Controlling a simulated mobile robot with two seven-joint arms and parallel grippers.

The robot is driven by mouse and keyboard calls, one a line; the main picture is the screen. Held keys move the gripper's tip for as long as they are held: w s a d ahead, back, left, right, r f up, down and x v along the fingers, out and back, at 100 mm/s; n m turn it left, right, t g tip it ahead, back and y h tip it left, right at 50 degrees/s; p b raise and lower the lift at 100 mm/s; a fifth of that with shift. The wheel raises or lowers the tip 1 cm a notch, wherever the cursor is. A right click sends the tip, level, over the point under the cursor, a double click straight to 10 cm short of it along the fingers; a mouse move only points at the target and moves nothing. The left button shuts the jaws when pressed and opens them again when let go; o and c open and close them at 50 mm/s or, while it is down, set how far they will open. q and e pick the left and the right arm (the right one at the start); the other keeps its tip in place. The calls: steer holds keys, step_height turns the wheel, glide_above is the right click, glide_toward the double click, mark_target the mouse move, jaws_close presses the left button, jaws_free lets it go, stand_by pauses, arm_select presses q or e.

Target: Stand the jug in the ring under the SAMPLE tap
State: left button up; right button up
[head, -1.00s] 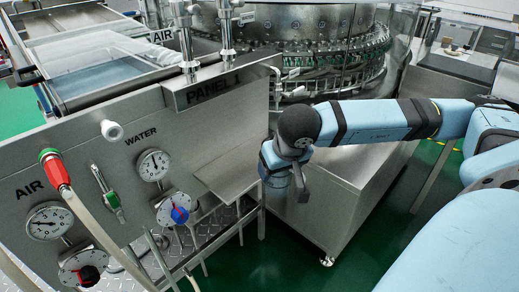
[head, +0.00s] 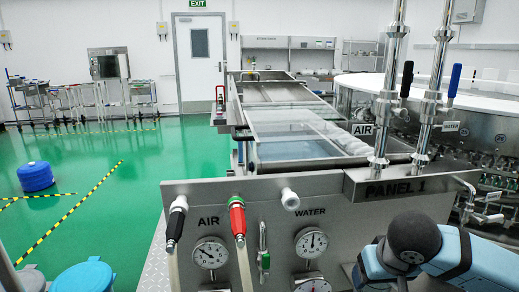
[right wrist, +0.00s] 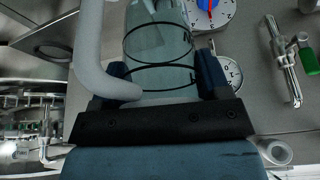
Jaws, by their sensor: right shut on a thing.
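The jug (right wrist: 158,80) is a clear vessel with dark bands and a thick grey handle (right wrist: 90,50). My right gripper (right wrist: 165,85) is shut on it in the right wrist view, with one dark finger on each side. The jug's far end is cut off by the top of the frame. In the head view my right arm is at the bottom right and the jug is not clearly visible. A small tap (head: 487,217) sticks out right of PANEL 1. I cannot read a SAMPLE label or make out the ring. My left gripper is out of view.
The steel panel (head: 335,205) carries AIR and WATER gauges, a black-handled and a red-handled hose, and a white knob. Two upright pipes with valve levers rise at its right end. The rotary washer (head: 500,150) stands behind on the right.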

steer(key=shift+w+a+r+n, duration=0.15)
steer(key=shift+w+a+r, duration=0.1)
steer(key=shift+a, duration=0.35)
steer(key=shift+w+a+r+n, duration=0.15)
steer(key=shift+w+a, duration=0.1)
steer(key=shift+a, duration=0.3)
steer(key=shift+w+r+p, duration=0.1)
steer(key=shift+r+p, duration=0.7)
steer(key=shift+p, duration=0.35)
arm_select(q)
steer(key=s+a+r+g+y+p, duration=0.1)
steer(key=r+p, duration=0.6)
steer(key=p, duration=0.7)
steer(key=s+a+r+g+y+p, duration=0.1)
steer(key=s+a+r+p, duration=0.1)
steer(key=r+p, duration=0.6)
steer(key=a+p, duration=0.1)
steer(key=p, duration=0.6)
arm_select(e)
step_height(320, 180, up, 18)
steer(key=s, duration=0.2)
steer(key=shift+s, duration=0.35)
steer(key=shift+d+r, duration=0.1)
steer(key=shift+r, duration=0.05)
